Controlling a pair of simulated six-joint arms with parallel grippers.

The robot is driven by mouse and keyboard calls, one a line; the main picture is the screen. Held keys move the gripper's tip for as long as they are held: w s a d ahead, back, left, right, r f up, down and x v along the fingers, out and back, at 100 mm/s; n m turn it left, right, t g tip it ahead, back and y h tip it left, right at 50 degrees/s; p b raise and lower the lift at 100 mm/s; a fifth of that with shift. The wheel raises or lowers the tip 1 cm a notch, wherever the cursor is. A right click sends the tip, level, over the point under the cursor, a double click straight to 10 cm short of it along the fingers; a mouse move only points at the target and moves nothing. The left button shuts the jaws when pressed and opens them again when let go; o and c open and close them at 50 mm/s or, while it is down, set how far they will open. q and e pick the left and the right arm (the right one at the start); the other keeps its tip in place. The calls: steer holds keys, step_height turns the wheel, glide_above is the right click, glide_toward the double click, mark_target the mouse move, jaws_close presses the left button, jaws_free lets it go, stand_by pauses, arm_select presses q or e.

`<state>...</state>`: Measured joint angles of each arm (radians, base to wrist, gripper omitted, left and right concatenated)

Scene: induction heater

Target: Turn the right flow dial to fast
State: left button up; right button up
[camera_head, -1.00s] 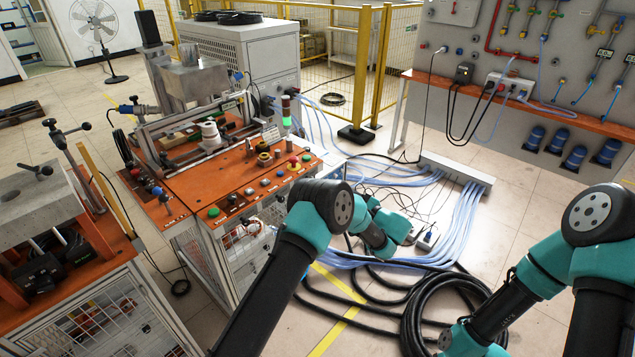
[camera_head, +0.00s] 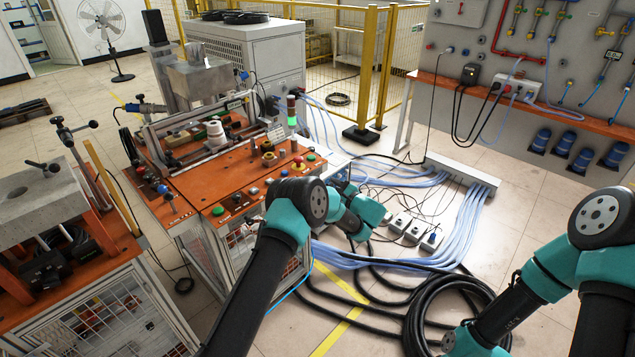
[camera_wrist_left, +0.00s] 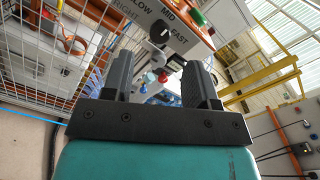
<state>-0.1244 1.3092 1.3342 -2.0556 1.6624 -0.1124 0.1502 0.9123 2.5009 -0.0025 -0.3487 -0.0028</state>
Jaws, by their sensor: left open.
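The right flow dial (camera_wrist_left: 159,32) is a dark round knob on a pale panel, at the top middle of the left wrist view. The words SLOW, MID and FAST are printed around it; its exact setting is too small to tell. My left gripper (camera_wrist_left: 160,68) is open, with its two black fingers pointing toward the panel. The dial lies ahead of the gap between the fingertips, apart from them, and nothing is held. In the head view my left arm hides the dial and most of this gripper. My right gripper is out of view; only its arm shows.
The orange control table (camera_head: 190,180) carries several coloured buttons. A wire mesh cage (camera_wrist_left: 45,60) stands close to the left finger in the wrist view. Hoses and a coiled black cable (camera_head: 455,290) lie on the floor.

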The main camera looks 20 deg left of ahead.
arm_select(q)
steer(key=x, duration=0.6)
steer(key=shift+w+a, duration=0.2)
steer(key=shift+a, duration=0.15)
steer(key=shift+c, duration=0.3)
steer(key=c, duration=0.8)
steer(key=shift+c, duration=0.2)
steer(key=shift+m, duration=0.4)
steer(key=m, duration=1.1)
steer(key=shift+m, duration=0.3)
